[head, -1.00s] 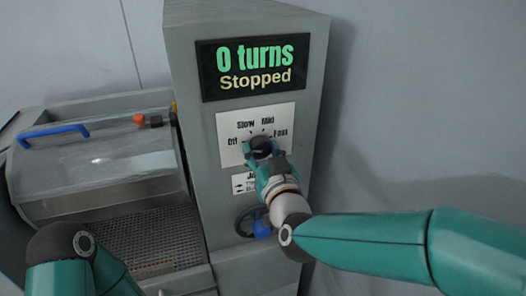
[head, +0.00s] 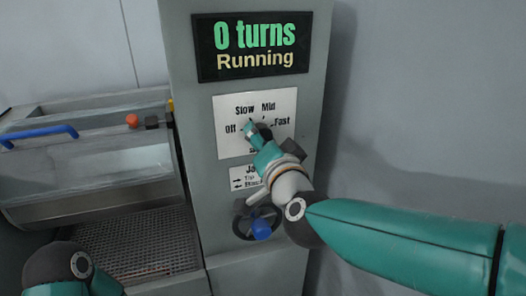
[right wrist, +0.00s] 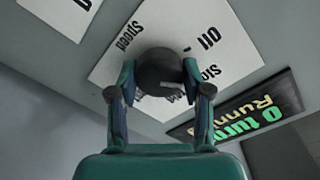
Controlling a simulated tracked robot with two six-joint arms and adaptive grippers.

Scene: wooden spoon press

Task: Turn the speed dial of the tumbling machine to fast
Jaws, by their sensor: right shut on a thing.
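The speed dial is a round dark knob (right wrist: 160,70) on a white label plate (head: 283,108) marked Off, Slow, Mid and Fast. My right gripper (right wrist: 158,84) is shut on the knob, one finger on each side, as the right wrist view shows. In the head view the right gripper (head: 258,134) hides most of the knob, and I cannot tell which mark it points to. The display (head: 252,47) above reads "0 turns" and "Running". My left gripper is out of view; only part of the left arm shows at the bottom left.
Below the dial are a smaller label plate (head: 240,178) and a dark handwheel with a blue knob (head: 261,229). At the left is the machine's grey drum (head: 90,195) with a blue handle (head: 40,136), above a perforated tray (head: 135,243). The wall at right is bare.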

